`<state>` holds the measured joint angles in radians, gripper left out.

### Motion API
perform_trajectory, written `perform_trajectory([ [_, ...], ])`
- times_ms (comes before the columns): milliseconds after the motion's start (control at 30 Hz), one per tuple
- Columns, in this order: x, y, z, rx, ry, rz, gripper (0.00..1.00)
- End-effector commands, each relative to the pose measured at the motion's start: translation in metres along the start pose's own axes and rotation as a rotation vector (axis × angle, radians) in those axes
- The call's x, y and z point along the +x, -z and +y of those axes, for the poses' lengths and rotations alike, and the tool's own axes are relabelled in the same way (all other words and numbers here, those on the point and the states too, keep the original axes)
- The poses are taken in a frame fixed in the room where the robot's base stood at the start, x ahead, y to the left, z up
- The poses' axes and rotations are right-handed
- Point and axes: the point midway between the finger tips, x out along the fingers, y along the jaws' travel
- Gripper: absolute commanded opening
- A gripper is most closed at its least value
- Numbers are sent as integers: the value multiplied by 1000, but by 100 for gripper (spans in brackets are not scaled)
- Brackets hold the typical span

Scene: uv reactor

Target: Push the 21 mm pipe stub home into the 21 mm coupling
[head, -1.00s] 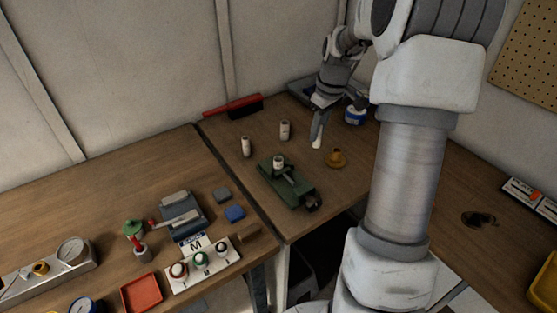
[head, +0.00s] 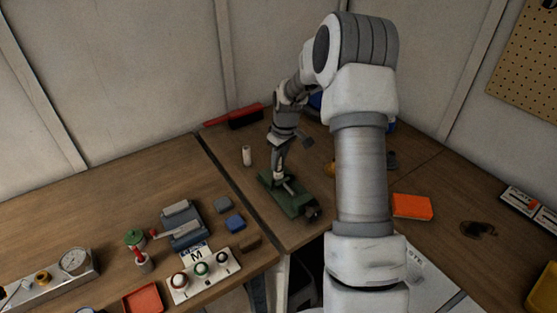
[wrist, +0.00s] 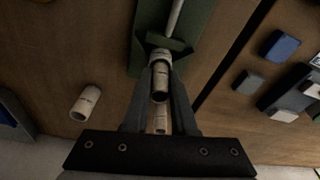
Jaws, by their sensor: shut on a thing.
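The coupling (wrist: 160,55) is a pale ring held in the green vise (wrist: 205,30). The stub appears in line with the coupling and very close to it or touching; how deep it sits cannot be told. In the head view my gripper (head: 279,174) points down over the vise (head: 293,203), and the fingers hide the stub and coupling.
One pale cylinder (head: 246,155) stands left of the vise. A red-handled tool (head: 233,115) lies at the back. A blue block (head: 235,222) and a button box (head: 203,269) are on the left bench.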

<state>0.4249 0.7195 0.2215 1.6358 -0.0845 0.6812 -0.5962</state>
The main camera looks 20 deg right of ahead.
Motion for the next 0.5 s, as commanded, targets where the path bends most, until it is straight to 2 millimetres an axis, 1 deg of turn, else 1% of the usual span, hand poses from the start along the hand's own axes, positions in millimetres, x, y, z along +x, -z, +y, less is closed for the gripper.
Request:
perform_trajectory([
  [233, 1, 0, 0, 0, -1, 0, 0],
  [367, 6, -1, 0, 0, -1, 0, 0],
  [400, 4, -1, 0, 0, -1, 0, 32],
  [467, 4, -1, 0, 0, -1, 0, 43],
  [500, 4, -1, 0, 0, -1, 0, 50],
])
